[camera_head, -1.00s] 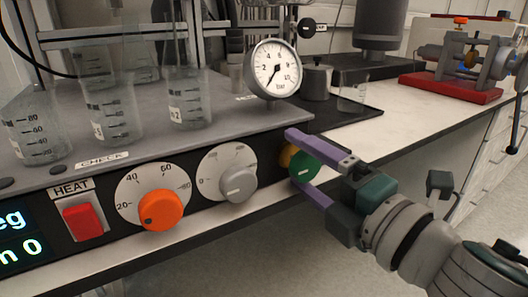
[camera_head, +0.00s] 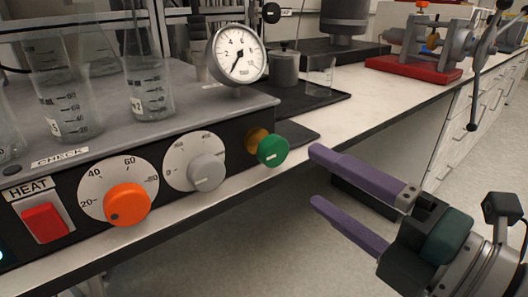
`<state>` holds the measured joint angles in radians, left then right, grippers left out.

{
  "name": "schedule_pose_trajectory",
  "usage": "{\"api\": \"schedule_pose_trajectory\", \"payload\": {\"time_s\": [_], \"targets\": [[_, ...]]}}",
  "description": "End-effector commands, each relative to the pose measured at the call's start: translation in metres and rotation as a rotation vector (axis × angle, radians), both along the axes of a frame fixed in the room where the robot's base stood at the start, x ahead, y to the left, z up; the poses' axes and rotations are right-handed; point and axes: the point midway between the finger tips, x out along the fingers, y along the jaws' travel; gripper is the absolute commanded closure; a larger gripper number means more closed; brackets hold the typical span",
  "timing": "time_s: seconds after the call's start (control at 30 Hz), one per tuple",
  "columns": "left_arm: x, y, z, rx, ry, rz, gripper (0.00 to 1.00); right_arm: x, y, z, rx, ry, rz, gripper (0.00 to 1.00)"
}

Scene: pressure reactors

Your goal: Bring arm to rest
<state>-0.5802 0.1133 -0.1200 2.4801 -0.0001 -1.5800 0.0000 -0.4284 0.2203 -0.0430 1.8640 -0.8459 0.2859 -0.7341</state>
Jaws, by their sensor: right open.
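My right gripper (camera_head: 313,175) is open and empty in the head view, at the right of the hotplate panel. Its two purple fingers point left, toward the green knob (camera_head: 272,150), with a clear gap between fingertips and knob. The green knob sits on a brass valve stem (camera_head: 256,140) at the right end of the panel. My right arm comes in from the lower right corner, in front of the bench edge. My left gripper does not show.
The panel carries a red heat switch (camera_head: 45,222), an orange dial (camera_head: 128,204) and a grey dial (camera_head: 207,172). Glass flasks (camera_head: 150,95) and a pressure gauge (camera_head: 238,55) stand on top. A red-based device (camera_head: 414,70) stands farther back. Floor space is free at the right.

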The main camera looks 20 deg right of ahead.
Motion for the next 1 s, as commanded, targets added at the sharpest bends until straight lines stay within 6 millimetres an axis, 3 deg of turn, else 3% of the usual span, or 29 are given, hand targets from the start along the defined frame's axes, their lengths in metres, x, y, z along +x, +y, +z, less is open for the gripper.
{"api": "schedule_pose_trajectory", "payload": {"time_s": [0.17, 0.27, 0.37, 0.53, 0.63, 0.73, 0.87, 1.0], "targets": [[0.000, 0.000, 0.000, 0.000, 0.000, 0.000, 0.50, 0.000, 0.000, 0.000, 0.002, 0.001, -0.001, 0.16], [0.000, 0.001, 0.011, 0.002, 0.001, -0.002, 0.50, 0.002, -0.005, 0.012, 0.037, 0.019, -0.038, 0.16], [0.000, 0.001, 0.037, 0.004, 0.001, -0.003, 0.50, 0.007, -0.024, 0.040, 0.151, 0.088, -0.158, 0.16], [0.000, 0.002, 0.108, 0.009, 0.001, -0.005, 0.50, -0.004, -0.068, 0.090, 0.539, 0.345, -0.505, 0.16], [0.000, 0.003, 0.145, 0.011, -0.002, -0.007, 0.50, -0.030, -0.076, 0.103, 0.778, 0.545, -0.704, 0.16], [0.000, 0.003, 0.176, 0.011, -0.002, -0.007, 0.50, -0.063, -0.070, 0.112, 0.962, 0.744, -0.871, 0.16], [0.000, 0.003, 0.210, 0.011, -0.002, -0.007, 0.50, -0.111, -0.050, 0.129, 1.122, 0.987, -1.047, 0.16], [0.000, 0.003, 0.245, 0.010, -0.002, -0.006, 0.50, -0.164, -0.022, 0.159, 1.211, 1.238, -1.210, 0.16]]}}
